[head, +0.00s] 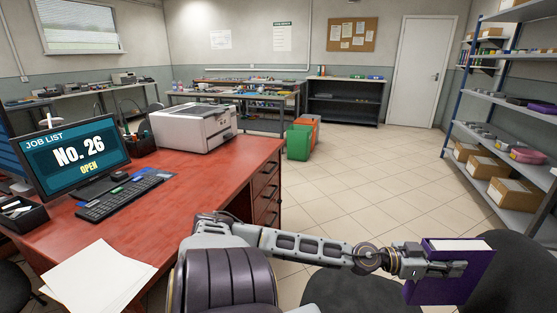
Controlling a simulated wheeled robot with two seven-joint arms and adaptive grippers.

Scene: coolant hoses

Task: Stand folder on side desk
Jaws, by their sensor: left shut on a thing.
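A purple folder (470,273) with white pages along its top is at the lower right of the head view. My left gripper (440,268) is shut on the folder's near side and holds it upright in the air, in front of a dark chair. The fingertips are partly hidden against the purple cover. My right gripper is not in view. A red desk (200,185) stands at the left, well away from the folder. I cannot tell which surface is the side desk.
The red desk carries a monitor (70,155), a keyboard (120,198), a printer (195,125) and white papers (98,278). Dark chairs (350,290) stand low in front. Shelving (490,98) with boxes lines the right. Green and orange bins (299,142) stand mid-room. Tiled floor between is clear.

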